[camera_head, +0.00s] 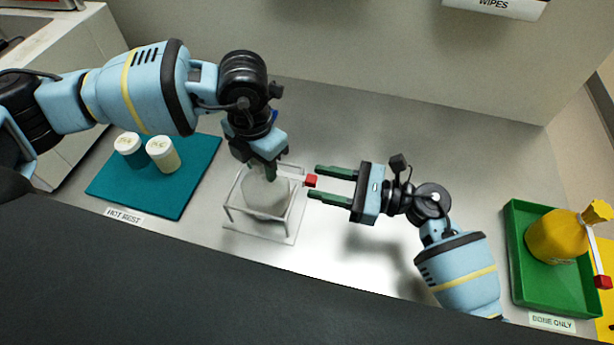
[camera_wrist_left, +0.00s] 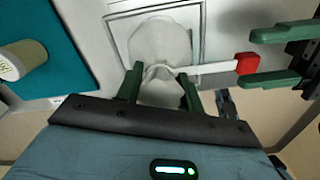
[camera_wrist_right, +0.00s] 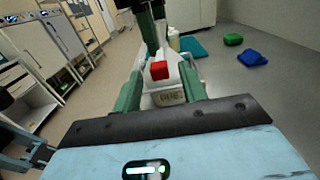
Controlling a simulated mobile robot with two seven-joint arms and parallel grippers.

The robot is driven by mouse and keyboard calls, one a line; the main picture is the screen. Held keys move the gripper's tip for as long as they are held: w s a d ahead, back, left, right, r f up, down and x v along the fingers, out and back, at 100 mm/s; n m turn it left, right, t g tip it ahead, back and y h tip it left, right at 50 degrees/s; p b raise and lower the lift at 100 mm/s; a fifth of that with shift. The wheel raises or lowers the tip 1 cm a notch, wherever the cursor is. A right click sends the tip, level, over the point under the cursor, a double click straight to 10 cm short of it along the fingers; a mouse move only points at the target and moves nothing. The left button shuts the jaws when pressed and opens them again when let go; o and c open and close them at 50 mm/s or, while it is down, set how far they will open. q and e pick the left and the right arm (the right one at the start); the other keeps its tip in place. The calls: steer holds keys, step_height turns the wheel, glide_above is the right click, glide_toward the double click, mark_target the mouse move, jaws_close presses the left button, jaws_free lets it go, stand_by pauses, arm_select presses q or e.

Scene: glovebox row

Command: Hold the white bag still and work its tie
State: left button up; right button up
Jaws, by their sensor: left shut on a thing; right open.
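The white bag (camera_head: 262,197) sits in a pale wire-frame stand (camera_head: 231,214). In the left wrist view the bag (camera_wrist_left: 158,40) is gathered at its neck. My left gripper (camera_head: 270,175) comes down from above, its fingers shut on the neck. A white tie (camera_wrist_left: 212,69) runs sideways from the neck to a red tab (camera_head: 311,181). My right gripper (camera_head: 315,182) is open and level, pointing left. The red tab is at the mouth between its fingertips, not clamped. In the right wrist view the tab (camera_wrist_right: 159,70) shows between the fingers.
A teal mat (camera_head: 192,185) labelled HOT REST holds two white-lidded jars (camera_head: 162,153) at left. A green tray (camera_head: 520,245) labelled DONE ONLY holds a tied yellow bag (camera_head: 557,238) at right. A wipes box (camera_head: 495,7) is on the back wall.

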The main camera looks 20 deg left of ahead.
steer(key=d, duration=0.7)
steer(key=shift+d, duration=0.2)
steer(key=shift+c, duration=0.4)
steer(key=shift+d, duration=0.35)
steer(key=shift+c, duration=1.2)
steer(key=d, duration=0.7)
steer(key=shift+s+d, duration=0.1)
steer(key=shift+d, duration=0.1)
jaws_close()
steer(key=shift+a, duration=0.1)
